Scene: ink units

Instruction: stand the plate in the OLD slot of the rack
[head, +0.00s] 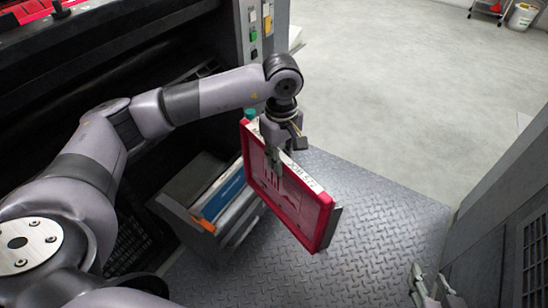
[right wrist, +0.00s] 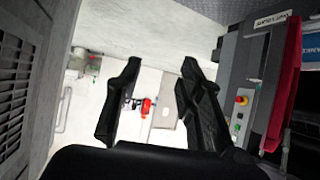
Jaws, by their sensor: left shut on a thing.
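The plate (head: 290,190) is a red-framed panel with a pale label strip along its top edge. My left gripper (head: 274,165) is shut on its upper edge and holds it tilted, to the right of the grey rack (head: 172,208). The rack holds an orange thing (head: 203,224) and blue-and-white panels (head: 225,195). The plate hides part of the rack's right side, and I cannot make out an OLD label there. My right gripper (right wrist: 158,85) is open and empty in the right wrist view; its tip (head: 424,287) shows at the lower right of the head view.
A tread-plate deck (head: 375,215) lies clear below and right of the plate. A dark machine (head: 130,80) stands behind the rack, with a button panel (head: 253,30). A grey vented cabinet (head: 510,240) borders the right. In the right wrist view, a red panel (right wrist: 283,85) is at the right.

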